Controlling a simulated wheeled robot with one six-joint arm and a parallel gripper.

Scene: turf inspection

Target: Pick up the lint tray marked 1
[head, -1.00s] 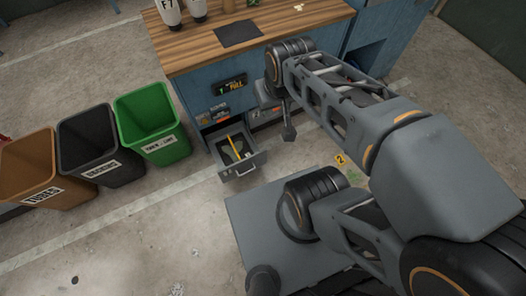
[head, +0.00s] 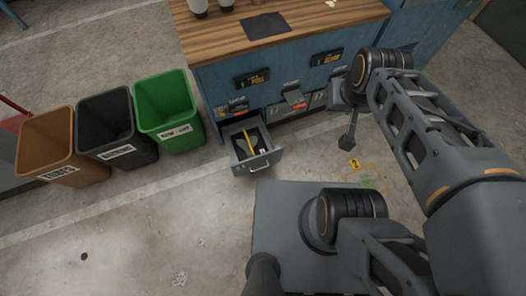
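A grey open drawer-like tray (head: 267,162) sticks out from the front of the blue cabinet in the head view. It holds something dark and a yellow strip. I cannot read a number on it, so I cannot tell whether it is the lint tray marked 1. A panel reading "FULL" (head: 253,80) is on the cabinet front above it. My gripper (head: 347,142) points down in front of the cabinet, to the right of the tray and apart from it. It is small and dark, and I see nothing in it, but its finger opening does not show.
Brown (head: 48,145), black (head: 118,130) and green (head: 168,112) bins stand left of the blue cabinet (head: 225,75). Its wooden top (head: 215,35) carries a dark mat (head: 265,26) and white bottles. A yellow "2" marker (head: 354,164) is on the floor. Floor in front of the bins is mostly clear.

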